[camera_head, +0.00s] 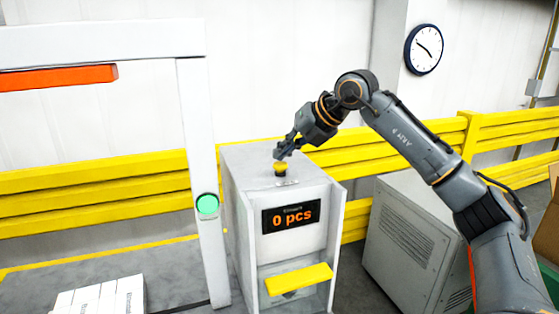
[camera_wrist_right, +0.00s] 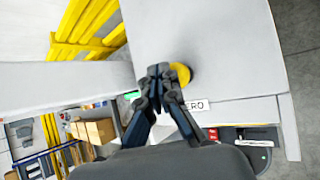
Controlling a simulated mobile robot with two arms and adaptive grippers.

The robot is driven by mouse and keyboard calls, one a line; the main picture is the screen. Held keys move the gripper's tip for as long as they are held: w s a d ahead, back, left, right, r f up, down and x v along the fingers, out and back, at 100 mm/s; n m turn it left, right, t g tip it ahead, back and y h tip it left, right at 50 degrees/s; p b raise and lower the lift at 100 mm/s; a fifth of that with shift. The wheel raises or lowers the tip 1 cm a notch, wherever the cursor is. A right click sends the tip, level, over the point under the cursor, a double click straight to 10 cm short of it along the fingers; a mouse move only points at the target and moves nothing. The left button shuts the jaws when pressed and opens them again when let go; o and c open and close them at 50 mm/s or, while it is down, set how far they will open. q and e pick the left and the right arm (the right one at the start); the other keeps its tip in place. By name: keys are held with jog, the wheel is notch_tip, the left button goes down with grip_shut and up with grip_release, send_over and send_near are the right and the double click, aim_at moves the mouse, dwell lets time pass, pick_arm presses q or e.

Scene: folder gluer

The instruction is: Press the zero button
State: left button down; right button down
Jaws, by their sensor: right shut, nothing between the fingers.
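The zero button is a yellow knob (camera_head: 280,167) on a dark collar, on top of a light grey counter cabinet (camera_head: 240,185). The cabinet's display (camera_head: 291,216) reads "0 pcs". My right gripper (camera_head: 279,154) is shut and empty, its tips just above the button in the head view. In the right wrist view my right gripper (camera_wrist_right: 159,70) points at the cabinet top, with the yellow button (camera_wrist_right: 181,74) showing partly behind the fingertips and a "ZERO" label (camera_wrist_right: 195,105) close by. I cannot tell whether the fingertips touch the button. My left gripper is not in view.
A white frame post (camera_head: 200,150) with a green button (camera_head: 207,205) stands left of the cabinet. A yellow flap (camera_head: 299,279) sticks out at the cabinet's front. A grey vented box (camera_head: 410,240) stands to the right under my arm. Yellow guard rails (camera_head: 90,205) run behind.

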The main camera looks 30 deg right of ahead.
aim_at(284, 164)
notch_tip(284, 164, up, 6)
jog(key=p, duration=0.5)
jog(key=shift+p, duration=0.3)
